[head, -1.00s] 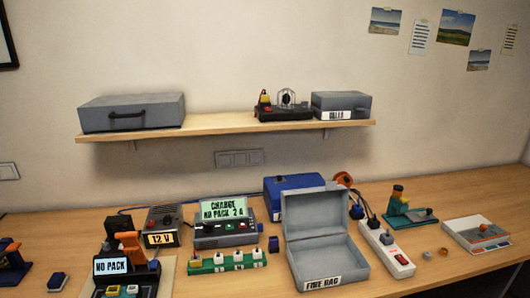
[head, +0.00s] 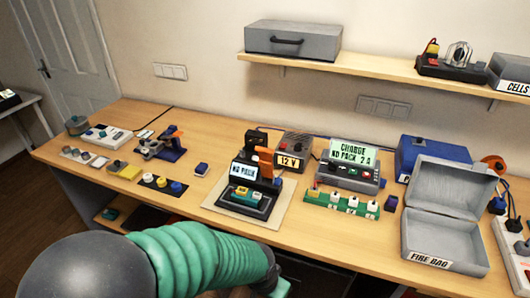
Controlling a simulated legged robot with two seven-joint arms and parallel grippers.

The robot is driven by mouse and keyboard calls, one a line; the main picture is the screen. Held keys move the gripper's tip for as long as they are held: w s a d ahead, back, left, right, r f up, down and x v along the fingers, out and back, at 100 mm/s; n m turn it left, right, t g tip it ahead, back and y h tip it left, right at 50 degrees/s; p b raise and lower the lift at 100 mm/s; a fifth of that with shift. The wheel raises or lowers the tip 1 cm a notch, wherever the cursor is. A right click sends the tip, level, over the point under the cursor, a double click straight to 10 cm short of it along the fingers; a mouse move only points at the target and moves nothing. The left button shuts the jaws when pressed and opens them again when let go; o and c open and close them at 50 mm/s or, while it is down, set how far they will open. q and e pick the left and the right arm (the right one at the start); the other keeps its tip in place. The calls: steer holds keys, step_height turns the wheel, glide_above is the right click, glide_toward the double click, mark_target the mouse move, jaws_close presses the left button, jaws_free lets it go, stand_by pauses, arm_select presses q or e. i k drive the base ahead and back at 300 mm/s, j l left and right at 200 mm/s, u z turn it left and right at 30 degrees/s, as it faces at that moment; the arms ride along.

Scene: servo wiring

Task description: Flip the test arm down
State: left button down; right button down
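A black tester (head: 245,190) with a lit "NO PACK" screen stands on a pale mat in the middle of the bench. An orange arm (head: 265,160) stands raised at its right side, beside the screen. Small yellow and teal parts (head: 245,194) sit on the tester's base. My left arm, with a green ribbed sleeve, reaches in along the bottom edge, in front of the bench and below the tester. Its fingers are cut off by the bottom edge. My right gripper is out of view.
A "12 V" supply (head: 291,151), a charger (head: 350,170) and a green strip of white-topped pieces (head: 341,203) stand to the right. The open grey fire bag box (head: 445,255) is farther right. A blue stand with an orange lever (head: 165,148) is at left.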

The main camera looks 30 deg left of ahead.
mark_target(265, 161)
steer(key=u, duration=1.55)
steer(key=i+l, duration=0.2)
steer(key=i, duration=0.4)
